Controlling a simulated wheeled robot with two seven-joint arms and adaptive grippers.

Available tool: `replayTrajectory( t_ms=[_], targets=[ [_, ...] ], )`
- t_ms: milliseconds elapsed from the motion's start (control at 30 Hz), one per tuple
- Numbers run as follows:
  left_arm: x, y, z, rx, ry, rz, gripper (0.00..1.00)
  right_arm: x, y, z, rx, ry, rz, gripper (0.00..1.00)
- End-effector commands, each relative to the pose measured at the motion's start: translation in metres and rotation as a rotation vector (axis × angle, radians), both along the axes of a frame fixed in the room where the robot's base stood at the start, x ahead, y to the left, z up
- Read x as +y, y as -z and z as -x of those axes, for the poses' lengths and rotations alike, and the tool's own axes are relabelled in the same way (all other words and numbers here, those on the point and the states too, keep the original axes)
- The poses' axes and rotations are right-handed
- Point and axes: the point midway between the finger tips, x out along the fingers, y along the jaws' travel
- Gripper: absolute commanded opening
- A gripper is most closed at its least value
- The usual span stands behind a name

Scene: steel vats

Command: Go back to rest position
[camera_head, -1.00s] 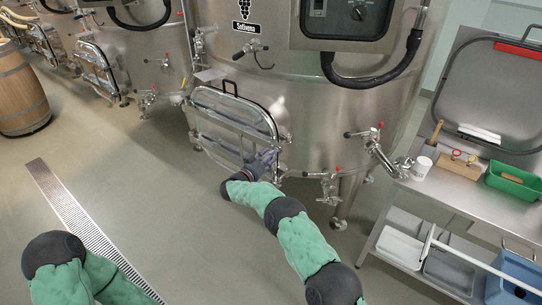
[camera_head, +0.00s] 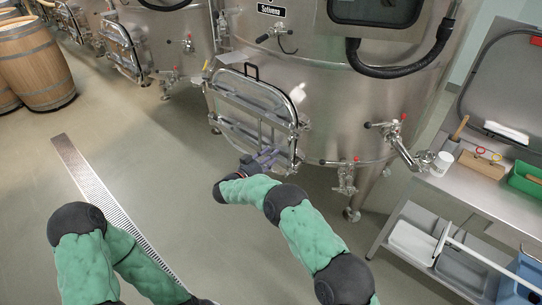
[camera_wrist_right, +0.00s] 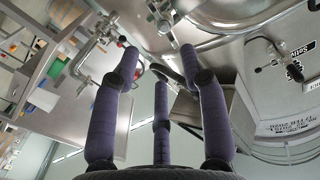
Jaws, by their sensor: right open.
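My right gripper (camera_head: 268,158) is in front of the hatch door (camera_head: 252,108) of the large steel vat (camera_head: 300,75). In the right wrist view my right gripper (camera_wrist_right: 158,70) shows its purple fingers spread apart, with nothing between them. The hatch door looks closed against the vat, with a bar frame across it. I cannot tell whether the fingers touch the frame. My left arm (camera_head: 85,250) shows at the bottom left, bent, but its gripper is not in view.
A steel table (camera_head: 440,190) on the right holds a white cup (camera_head: 442,163), a wooden block (camera_head: 482,165) and a green bin (camera_head: 526,178). Valves (camera_head: 345,175) stick out from the vat's lower front. Wooden barrels (camera_head: 35,68) stand at the far left. The floor around the drain grate (camera_head: 100,195) is clear.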

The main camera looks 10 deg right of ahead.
Motion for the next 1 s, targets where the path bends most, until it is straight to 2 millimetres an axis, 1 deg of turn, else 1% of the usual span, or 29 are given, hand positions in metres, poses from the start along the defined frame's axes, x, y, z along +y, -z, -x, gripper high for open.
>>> replayTrajectory(
  t_ms=[267, 367, 467, 567, 600, 633, 667, 700, 767, 800, 867, 900, 967, 1000],
  targets=[
    [0.0, 0.0, 0.0, 0.0, 0.0, 0.0, 0.4, -0.001, 0.001, 0.0, 0.002, -0.004, 0.0, 0.44],
    [0.0, 0.0, 0.0, 0.0, 0.0, 0.0, 0.4, -0.004, 0.011, -0.003, 0.019, -0.039, -0.004, 0.44],
    [0.0, 0.0, 0.0, 0.0, 0.0, 0.0, 0.4, -0.008, 0.034, -0.006, 0.063, -0.122, -0.017, 0.44],
    [0.0, 0.0, 0.0, 0.0, 0.0, 0.0, 0.4, -0.012, 0.069, -0.004, 0.133, -0.242, -0.054, 0.44],
    [0.0, 0.0, 0.0, 0.0, 0.0, 0.0, 0.4, -0.012, 0.084, 0.0, 0.168, -0.294, -0.075, 0.44],
    [0.0, 0.0, 0.0, 0.0, 0.0, 0.0, 0.4, -0.013, 0.096, 0.003, 0.195, -0.33, -0.092, 0.44],
    [0.0, 0.0, 0.0, 0.0, 0.0, 0.0, 0.4, -0.012, 0.108, 0.008, 0.223, -0.367, -0.111, 0.44],
    [0.0, 0.0, 0.0, 0.0, 0.0, 0.0, 0.4, -0.012, 0.124, 0.015, 0.263, -0.414, -0.14, 0.44],
    [0.0, 0.0, 0.0, 0.0, 0.0, 0.0, 0.4, -0.01, 0.149, 0.03, 0.328, -0.48, -0.185, 0.44],
    [0.0, 0.0, 0.0, 0.0, 0.0, 0.0, 0.4, -0.008, 0.165, 0.043, 0.373, -0.522, -0.221, 0.44],
    [0.0, 0.0, 0.0, 0.0, 0.0, 0.0, 0.4, -0.005, 0.188, 0.064, 0.443, -0.582, -0.276, 0.44],
    [0.0, 0.0, 0.0, 0.0, 0.0, 0.0, 0.4, -0.003, 0.203, 0.082, 0.493, -0.618, -0.317, 0.44],
    [0.0, 0.0, 0.0, 0.0, 0.0, 0.0, 0.4, 0.0, 0.224, 0.11, 0.57, -0.67, -0.381, 0.44],
    [0.0, 0.0, 0.0, 0.0, 0.0, 0.0, 0.4, 0.003, 0.236, 0.131, 0.622, -0.702, -0.425, 0.44]
  ],
)
